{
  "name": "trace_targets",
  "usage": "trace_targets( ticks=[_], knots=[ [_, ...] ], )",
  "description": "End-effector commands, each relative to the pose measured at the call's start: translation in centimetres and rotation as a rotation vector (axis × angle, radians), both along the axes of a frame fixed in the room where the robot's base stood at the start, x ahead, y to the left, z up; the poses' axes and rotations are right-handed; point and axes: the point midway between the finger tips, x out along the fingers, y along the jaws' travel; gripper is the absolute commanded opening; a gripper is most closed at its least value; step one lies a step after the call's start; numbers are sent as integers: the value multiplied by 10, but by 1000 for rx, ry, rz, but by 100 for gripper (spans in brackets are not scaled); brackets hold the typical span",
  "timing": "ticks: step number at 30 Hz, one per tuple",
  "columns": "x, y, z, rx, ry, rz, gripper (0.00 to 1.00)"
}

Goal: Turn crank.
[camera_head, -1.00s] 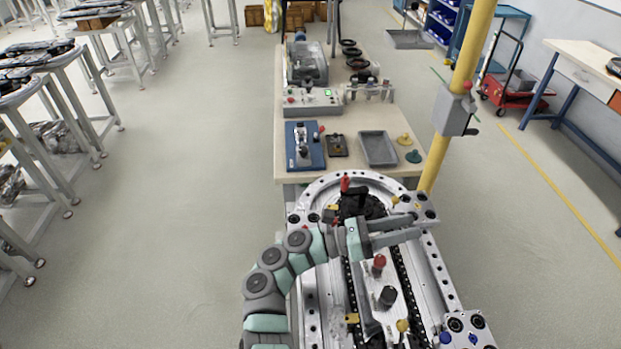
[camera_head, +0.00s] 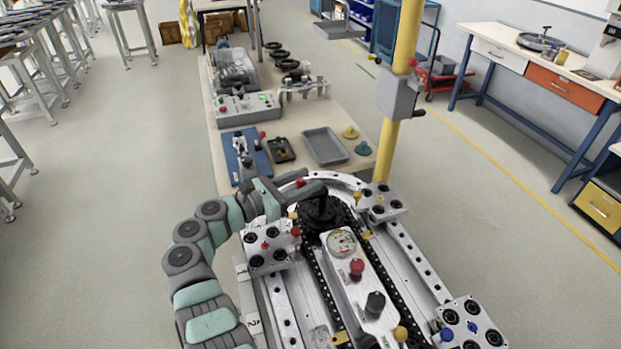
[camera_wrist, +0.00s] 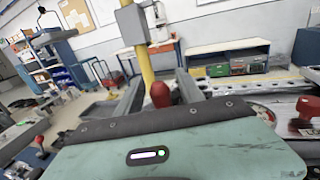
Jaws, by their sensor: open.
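The crank (camera_head: 322,208) is a dark arm and hub at the far curved end of the ring track. Its red handle (camera_head: 300,183) shows just above my gripper (camera_head: 308,189) in the head view. In the wrist view the red handle (camera_wrist: 160,95) stands upright between the two grey fingers of my gripper (camera_wrist: 158,76). The fingers are open, one on each side of it, with visible gaps. The fingers and wrist hide part of the crank in the head view.
Track carriages stand left (camera_head: 270,246), right (camera_head: 382,202) and near right (camera_head: 470,323). A centre plate (camera_head: 345,270) carries a dial and knobs. A yellow pole (camera_head: 400,120) rises behind the right side. A workbench (camera_head: 300,115) with parts lies beyond.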

Motion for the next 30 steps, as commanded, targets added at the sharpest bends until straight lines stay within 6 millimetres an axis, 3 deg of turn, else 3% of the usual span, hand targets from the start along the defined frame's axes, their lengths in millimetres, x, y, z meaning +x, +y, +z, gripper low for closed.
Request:
trace_targets(
  ticks=[6, 15, 30],
  knots=[
    [11, -15, -1, -2, 2, 3, 45],
    [12, -17, -1, -1, 2, 3, 45],
    [12, -17, -1, -1, 2, 2, 4]
  ],
)
